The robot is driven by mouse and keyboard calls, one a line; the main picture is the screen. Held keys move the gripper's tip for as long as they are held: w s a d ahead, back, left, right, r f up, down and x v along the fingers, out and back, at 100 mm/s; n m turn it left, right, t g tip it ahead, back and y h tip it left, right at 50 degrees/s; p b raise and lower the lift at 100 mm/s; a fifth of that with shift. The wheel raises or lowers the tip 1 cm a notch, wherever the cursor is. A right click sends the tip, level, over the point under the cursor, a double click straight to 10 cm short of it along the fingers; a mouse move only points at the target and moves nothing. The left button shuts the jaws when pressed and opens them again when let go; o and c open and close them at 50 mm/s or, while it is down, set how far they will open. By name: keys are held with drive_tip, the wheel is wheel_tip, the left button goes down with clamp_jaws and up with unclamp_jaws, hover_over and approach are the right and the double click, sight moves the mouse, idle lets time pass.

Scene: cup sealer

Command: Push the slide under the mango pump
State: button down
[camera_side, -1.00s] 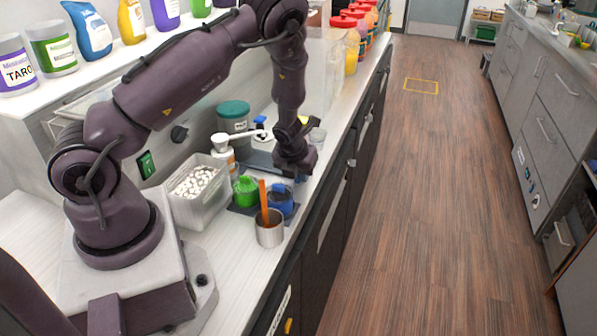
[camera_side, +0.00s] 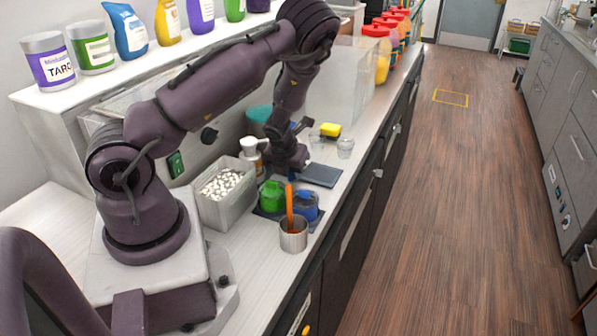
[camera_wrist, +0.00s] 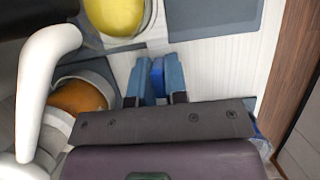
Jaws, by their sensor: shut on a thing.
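My gripper (camera_side: 295,160) is low at the dark slab (camera_side: 320,173) on the counter, close to the pumps. The wrist view shows my light-blue fingers (camera_wrist: 157,80) closed about a small darker blue piece (camera_wrist: 157,72). I take it for the slide's handle, but the arm and wrist hide much of the slide. A white pump (camera_side: 250,150) stands left of my gripper. In the wrist view a white curved spout (camera_wrist: 42,80) lies left of my fingers, beside a round orange top (camera_wrist: 78,97). A round yellow top (camera_wrist: 115,15) is ahead. I cannot tell which is mango.
A tub of white pieces (camera_side: 225,193), green (camera_side: 272,195) and blue (camera_side: 305,205) containers and a metal cup (camera_side: 293,238) with an orange handle stand nearby. The counter edge is close on the right.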

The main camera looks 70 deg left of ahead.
drive_tip(key=shift+s+a, duration=0.25)
drive_tip(key=shift+s, duration=0.05)
drive_tip(key=c, duration=1.1)
unclamp_jaws()
drive_tip(key=shift+c, duration=0.2)
drive_tip(key=shift+w+d, duration=0.1)
drive_tip(key=shift+d+r, duration=0.1)
drive_tip(key=shift+r, duration=0.35)
drive_tip(key=v, duration=1.2)
